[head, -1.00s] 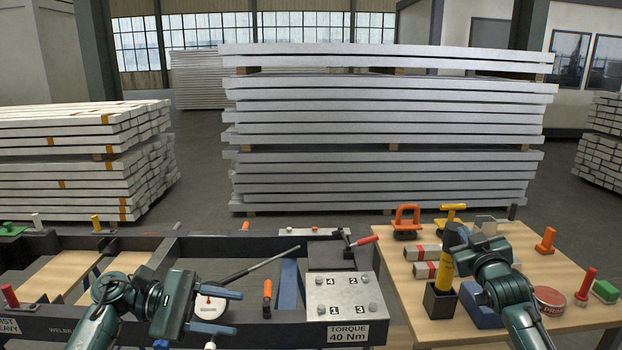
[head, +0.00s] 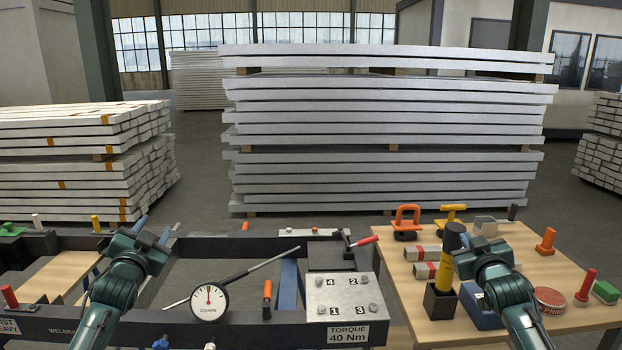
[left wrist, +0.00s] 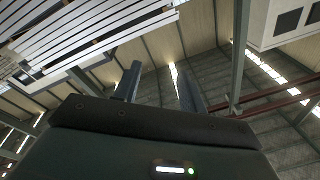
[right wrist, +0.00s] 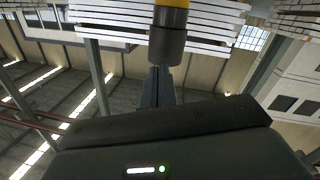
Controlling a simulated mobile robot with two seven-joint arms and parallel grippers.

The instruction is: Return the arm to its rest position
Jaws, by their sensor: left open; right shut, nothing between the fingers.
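My left gripper (head: 155,231) is raised over the left part of the dark frame and points away from me. In the left wrist view its two fingers (left wrist: 158,80) stand apart with nothing between them.
A dial wrench (head: 209,303) lies across the dark frame (head: 265,325), beside the numbered bolt plate (head: 343,293).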

